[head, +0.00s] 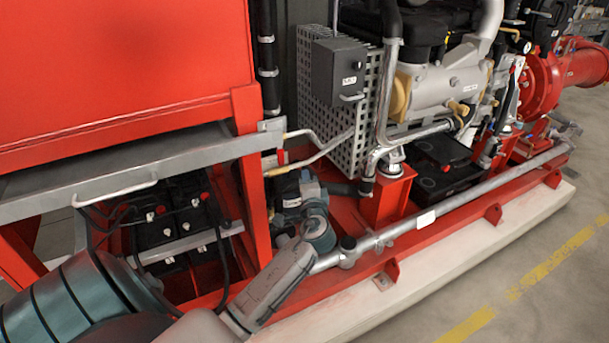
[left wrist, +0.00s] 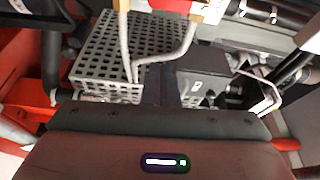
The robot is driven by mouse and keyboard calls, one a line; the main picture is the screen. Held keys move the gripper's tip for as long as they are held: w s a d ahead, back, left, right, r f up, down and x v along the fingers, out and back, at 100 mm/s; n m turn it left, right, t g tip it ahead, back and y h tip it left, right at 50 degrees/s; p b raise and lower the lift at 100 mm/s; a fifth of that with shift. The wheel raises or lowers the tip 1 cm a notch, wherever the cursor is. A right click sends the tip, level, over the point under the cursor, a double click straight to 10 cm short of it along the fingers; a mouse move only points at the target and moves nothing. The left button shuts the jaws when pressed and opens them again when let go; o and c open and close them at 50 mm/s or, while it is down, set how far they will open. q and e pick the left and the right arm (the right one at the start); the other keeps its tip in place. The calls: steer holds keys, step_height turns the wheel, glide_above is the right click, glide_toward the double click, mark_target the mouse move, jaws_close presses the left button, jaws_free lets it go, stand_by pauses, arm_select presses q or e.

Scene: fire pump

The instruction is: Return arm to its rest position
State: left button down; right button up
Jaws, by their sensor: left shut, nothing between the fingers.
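My left arm comes in from the lower left of the head view, with its wrist in front of the red base frame (head: 400,255). My left gripper (head: 358,188) is beside the lower part of the perforated metal guard (head: 322,115). In the left wrist view, the dark fingers of the left gripper (left wrist: 165,72) are together and empty. They point toward the perforated guard (left wrist: 105,50) and a dark grey box (left wrist: 203,75) with a small label. Whether the fingers touch anything is unclear. My right gripper is in neither view.
A grey shelf (head: 150,170) and batteries (head: 170,220) are at the left. The grey box (head: 337,70) is on the guard. A silver pipe (head: 450,210) runs along the base. Floor (head: 530,250) is clear at the lower right.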

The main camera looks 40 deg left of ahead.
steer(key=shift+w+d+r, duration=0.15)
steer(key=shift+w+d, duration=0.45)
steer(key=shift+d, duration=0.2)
